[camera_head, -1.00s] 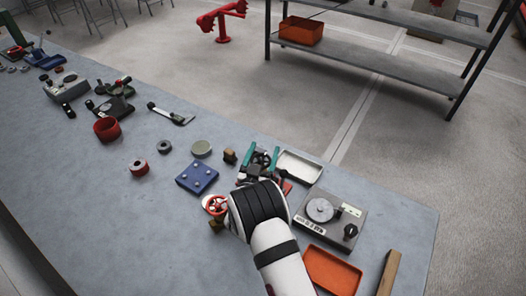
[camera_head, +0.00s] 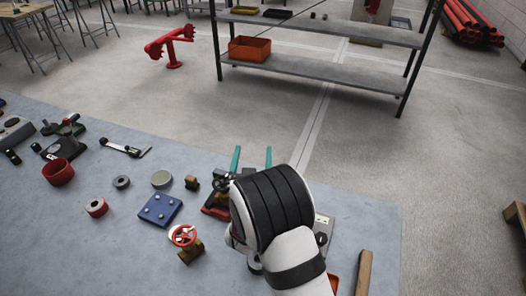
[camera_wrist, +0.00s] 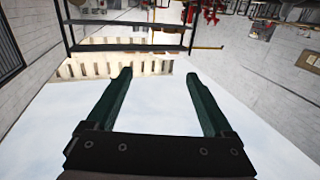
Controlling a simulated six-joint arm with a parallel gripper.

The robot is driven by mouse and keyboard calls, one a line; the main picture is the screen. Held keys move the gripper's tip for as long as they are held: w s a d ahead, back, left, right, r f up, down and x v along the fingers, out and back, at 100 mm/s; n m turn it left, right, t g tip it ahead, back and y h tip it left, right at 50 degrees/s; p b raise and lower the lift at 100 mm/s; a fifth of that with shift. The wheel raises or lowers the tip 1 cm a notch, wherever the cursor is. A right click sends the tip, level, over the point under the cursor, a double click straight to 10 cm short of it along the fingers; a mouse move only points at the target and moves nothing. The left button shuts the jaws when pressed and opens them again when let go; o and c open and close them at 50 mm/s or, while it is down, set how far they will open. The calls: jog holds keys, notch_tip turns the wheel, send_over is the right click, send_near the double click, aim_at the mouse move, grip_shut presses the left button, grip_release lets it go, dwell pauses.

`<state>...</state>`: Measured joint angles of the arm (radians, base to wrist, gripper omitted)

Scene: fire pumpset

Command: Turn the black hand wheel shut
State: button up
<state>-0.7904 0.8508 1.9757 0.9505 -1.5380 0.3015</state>
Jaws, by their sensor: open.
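A valve with a red hand wheel (camera_head: 183,236) stands nearer, left of my wrist. My gripper (camera_head: 251,152) has two teal fingers spread apart, pointing toward the far side of the table. In the wrist view my gripper (camera_wrist: 158,76) is open, with nothing between the fingers; no wheel shows there.
A grey device (camera_head: 322,226) is mostly hidden right of my wrist. A shelf (camera_head: 310,75) stands beyond the table.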

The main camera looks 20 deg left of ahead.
jog(key=d, duration=0.1)
jog(key=d+r, duration=0.2)
jog(key=shift+w+d, duration=0.1)
jog(key=shift+w, duration=0.2)
jog(key=shift+o, duration=0.3)
jog(key=shift+o, duration=0.8)
jog(key=shift+w+f, duration=0.1)
jog(key=shift+w, duration=0.1)
jog(key=n+g+h, duration=0.1)
jog(key=n+g, duration=1.1)
jog(key=g, duration=0.4)
send_near(225, 179)
jog(key=x, duration=0.5)
jog(key=s+x, duration=0.1)
jog(key=x, duration=0.1)
jog(key=shift+s+f, duration=0.1)
jog(key=shift+f, duration=0.1)
